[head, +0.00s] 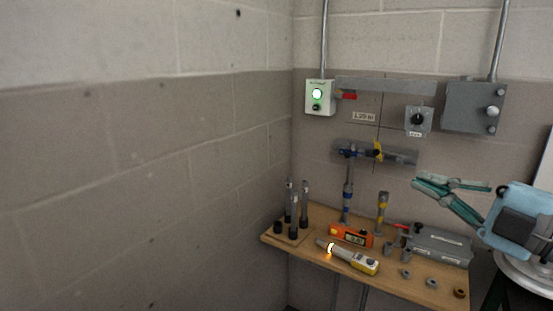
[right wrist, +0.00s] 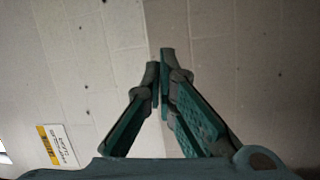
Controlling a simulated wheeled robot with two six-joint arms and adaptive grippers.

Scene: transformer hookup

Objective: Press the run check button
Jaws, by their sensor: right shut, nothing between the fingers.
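A pale control box (head: 328,99) is on the back wall near the corner. It has a lit green round light (head: 317,94) and a small dark round button (head: 316,107) below it. Its label is too small to read, so I cannot tell which part is the run check button. My right gripper (head: 417,182) comes in from the right, in front of the wall, below and right of the box and well apart from it. In the right wrist view its fingertips (right wrist: 160,66) meet, with nothing between them. My left gripper is not in view.
A wooden shelf (head: 393,283) below holds dark posts (head: 292,208), an orange meter (head: 351,236), a lit yellow-white tester (head: 354,260), a grey case (head: 438,246) and several small rings. A grey switch box (head: 418,121) and a larger grey box (head: 472,108) hang right of the control box.

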